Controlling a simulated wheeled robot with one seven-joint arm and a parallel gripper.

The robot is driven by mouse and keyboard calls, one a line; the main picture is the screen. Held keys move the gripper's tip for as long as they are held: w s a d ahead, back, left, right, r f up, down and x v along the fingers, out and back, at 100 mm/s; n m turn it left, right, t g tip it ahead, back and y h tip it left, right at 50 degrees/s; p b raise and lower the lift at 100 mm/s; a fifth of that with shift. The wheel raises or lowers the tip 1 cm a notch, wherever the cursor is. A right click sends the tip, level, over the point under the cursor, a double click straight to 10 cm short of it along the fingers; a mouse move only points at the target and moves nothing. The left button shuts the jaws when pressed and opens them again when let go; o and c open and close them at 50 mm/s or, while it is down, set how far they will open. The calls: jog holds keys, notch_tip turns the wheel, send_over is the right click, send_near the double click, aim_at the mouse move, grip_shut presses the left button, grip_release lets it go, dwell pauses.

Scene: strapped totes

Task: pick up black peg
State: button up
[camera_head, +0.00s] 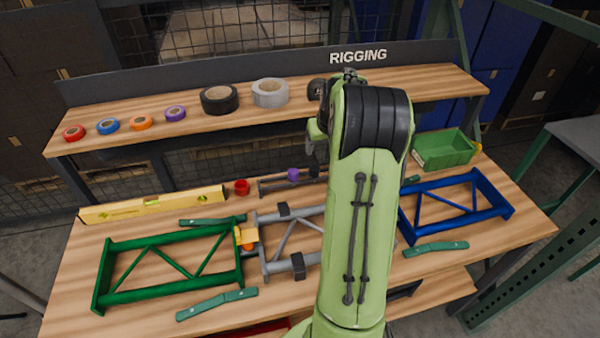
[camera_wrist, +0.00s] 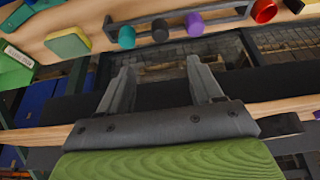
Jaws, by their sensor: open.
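The black peg (camera_wrist: 160,30) stands in a grey rack (camera_wrist: 222,24) in the wrist view, between a teal peg (camera_wrist: 127,37) and a purple peg (camera_wrist: 194,24). In the head view the black peg (camera_head: 313,170) shows just right of the purple peg (camera_head: 293,175), close to my arm. My gripper (camera_wrist: 162,66) is open and empty, its two fingers apart. In the wrist view the black peg appears beyond the gap between the fingertips, not touching them.
A red cup (camera_head: 242,187) sits left of the rack. A yellow level (camera_head: 153,205), a green frame (camera_head: 170,262), a grey frame (camera_head: 290,240) and a blue frame (camera_head: 455,207) lie on the bench. A raised shelf (camera_head: 140,129) with tape rolls runs behind. A green bin (camera_head: 445,149) stands right.

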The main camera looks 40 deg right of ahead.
aim_at(314, 167)
jog(key=b+x, duration=0.2)
jog(key=x, duration=1.3)
jog(key=shift+f, duration=0.25)
jog(key=shift+r, duration=0.1)
jog(key=c, duration=1.2)
jog(key=shift+o, duration=0.2)
jog(key=shift+r, duration=0.1)
notch_tip(314, 167, up, 15)
jog(key=p, duration=0.5)
jog(key=shift+p, duration=0.4)
